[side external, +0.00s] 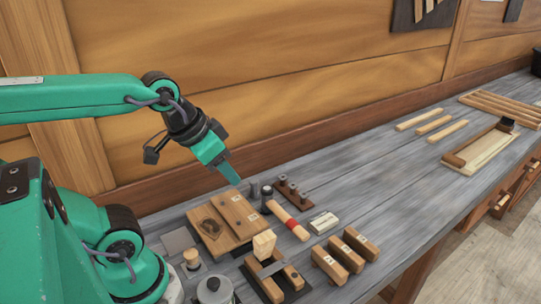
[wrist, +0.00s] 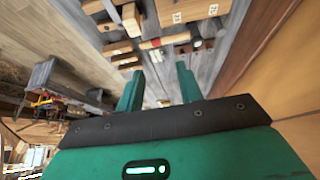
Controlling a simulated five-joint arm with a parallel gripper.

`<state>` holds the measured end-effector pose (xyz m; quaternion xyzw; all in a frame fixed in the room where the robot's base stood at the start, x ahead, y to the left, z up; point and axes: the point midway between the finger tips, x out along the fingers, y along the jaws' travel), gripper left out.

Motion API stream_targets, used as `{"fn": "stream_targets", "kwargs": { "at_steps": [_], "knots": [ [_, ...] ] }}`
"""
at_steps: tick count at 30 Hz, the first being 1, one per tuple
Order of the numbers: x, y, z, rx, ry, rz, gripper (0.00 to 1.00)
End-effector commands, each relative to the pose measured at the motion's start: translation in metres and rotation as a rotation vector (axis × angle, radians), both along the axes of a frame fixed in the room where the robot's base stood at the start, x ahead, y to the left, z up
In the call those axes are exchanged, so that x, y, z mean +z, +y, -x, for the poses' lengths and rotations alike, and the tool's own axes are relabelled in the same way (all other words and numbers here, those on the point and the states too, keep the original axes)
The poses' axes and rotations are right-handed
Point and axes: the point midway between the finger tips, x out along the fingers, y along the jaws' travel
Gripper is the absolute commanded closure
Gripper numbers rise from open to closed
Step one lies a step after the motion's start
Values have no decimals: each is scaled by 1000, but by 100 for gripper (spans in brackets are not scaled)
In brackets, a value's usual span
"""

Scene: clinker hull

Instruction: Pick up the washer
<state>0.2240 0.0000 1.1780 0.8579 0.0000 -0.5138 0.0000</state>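My gripper (side external: 230,172) hangs above the bench, over the back edge of a wooden board (side external: 240,208). In the wrist view my gripper (wrist: 158,84) shows its two green fingers apart, with nothing between them. I cannot make out a washer for sure in either view. Small dark cylinders stand on the bench just below and right of the gripper, and a dark round patch shows on the wooden board. These are too small to identify.
A wooden stick with a red band (side external: 288,220), a rack with dark pegs (side external: 292,193) and several wooden blocks crowd the front of the grey bench (side external: 390,185). The bench's middle right is clear.

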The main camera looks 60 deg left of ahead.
Motion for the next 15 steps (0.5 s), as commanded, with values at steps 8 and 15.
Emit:
{"fn": "stream_targets", "kwargs": {
  "at_steps": [8,15],
  "knots": [
    [2,1,-5,0,9,-1,64],
    [8,4,-29,3,56,-5,64]
  ]
}}
